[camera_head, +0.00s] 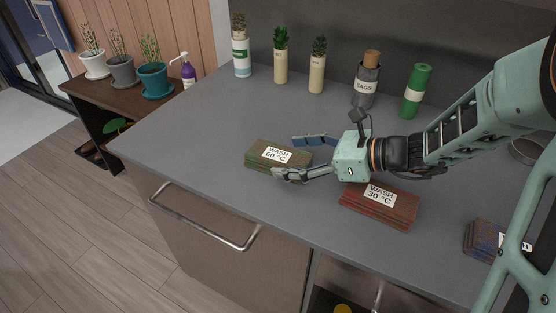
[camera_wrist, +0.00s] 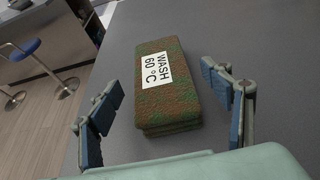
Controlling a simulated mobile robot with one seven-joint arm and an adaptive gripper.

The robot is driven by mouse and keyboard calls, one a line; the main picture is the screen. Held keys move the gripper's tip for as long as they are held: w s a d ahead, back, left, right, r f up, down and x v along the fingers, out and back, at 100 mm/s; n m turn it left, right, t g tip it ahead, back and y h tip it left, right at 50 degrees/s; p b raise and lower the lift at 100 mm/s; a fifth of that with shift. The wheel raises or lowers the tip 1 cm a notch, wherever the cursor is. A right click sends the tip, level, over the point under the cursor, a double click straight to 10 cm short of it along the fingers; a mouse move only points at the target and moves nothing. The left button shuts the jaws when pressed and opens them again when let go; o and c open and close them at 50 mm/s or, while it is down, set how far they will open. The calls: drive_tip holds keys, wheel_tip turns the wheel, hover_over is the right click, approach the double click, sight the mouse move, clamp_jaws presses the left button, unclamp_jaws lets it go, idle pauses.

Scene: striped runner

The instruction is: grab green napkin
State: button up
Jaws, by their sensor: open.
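The green napkin (camera_head: 262,160) is a folded, green and brown mottled stack with a white label reading "WASH 60 °C". It lies flat on the grey counter. In the wrist view the napkin (camera_wrist: 155,108) is upright in the picture, its near end between my fingers. My gripper (camera_head: 290,157) is open, coming from the right at the napkin's right end. In the wrist view my gripper (camera_wrist: 165,122) has one finger on each side of the napkin, with a gap on both sides. Nothing is held.
A red napkin stack (camera_head: 378,209) labelled "WASH 30 °C" lies under my wrist. A bluish stack (camera_head: 480,241) is at the right. A glass "BAGS" jar (camera_head: 366,88), a green bottle (camera_head: 415,92) and potted cacti stand at the back. The counter (camera_head: 190,120) is clear left of the napkin.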

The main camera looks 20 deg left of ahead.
sight(286, 156)
drive_tip(key=x, duration=0.4)
drive_tip(key=c, duration=1.3)
